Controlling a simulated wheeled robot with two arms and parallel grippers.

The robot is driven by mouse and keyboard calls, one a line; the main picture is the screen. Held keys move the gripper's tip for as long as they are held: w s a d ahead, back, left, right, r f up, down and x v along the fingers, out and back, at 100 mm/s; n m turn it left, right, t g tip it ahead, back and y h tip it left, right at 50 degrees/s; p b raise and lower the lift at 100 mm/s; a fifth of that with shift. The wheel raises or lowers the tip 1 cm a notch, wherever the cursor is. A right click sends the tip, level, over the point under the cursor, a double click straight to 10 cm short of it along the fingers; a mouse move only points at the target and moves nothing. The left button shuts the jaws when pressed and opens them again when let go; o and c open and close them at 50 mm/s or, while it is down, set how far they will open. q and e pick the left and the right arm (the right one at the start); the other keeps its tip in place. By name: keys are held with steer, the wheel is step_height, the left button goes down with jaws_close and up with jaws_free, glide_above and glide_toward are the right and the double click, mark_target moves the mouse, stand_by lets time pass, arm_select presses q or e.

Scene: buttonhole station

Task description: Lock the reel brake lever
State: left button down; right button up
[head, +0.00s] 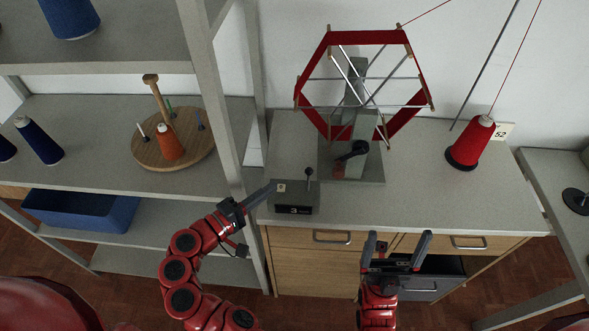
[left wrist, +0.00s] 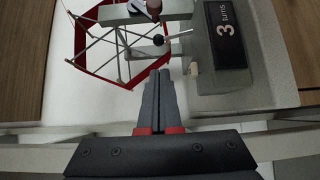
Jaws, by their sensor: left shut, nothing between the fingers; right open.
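The reel (head: 407,112) is a six-sided frame wound with red yarn, on a grey stand on the bench. A small lever with a black ball knob (head: 309,172) rises from the grey counter box (head: 282,200); I take it as the brake lever. It also shows in the left wrist view (left wrist: 158,40), its rod reaching from the box. My left gripper (head: 268,189) is shut and empty, left of the lever and apart from it. Its fingers (left wrist: 157,77) point toward the lever in the wrist view. My right gripper (head: 396,247) is open and empty before the drawers.
A black crank handle (head: 352,151) sits on the reel stand. A red thread cone (head: 472,146) stands at right on the bench. The shelf post (head: 222,95) is close to my left arm. A dark drawer (head: 427,280) stands open near my right gripper.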

mark_target(308, 180)
arm_select(q)
steer(key=p+x, duration=0.4)
steer(key=x, duration=0.5)
steer(key=shift+w+d, duration=0.35)
steer(key=shift+w, duration=0.05)
steer(key=shift+f, duration=0.15)
